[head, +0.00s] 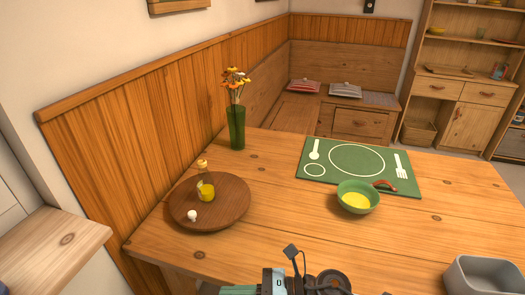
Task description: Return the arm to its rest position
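Part of one of my arms, with a teal and white link, a dark joint and a small dark block on a cable, shows at the bottom middle edge of the head view. I cannot tell which arm it is. No gripper fingers show, and I see nothing held. The other arm is not clearly visible. The wooden table (258,246) lies beyond and around this arm part.
A round wooden board (232,206) bears a small yellow-filled bottle (206,190) and a white knob-like item (192,215). Also on the table are a green vase (236,128), a green placemat (318,175), a red-handled green pan (345,203) and a grey bin (465,280).

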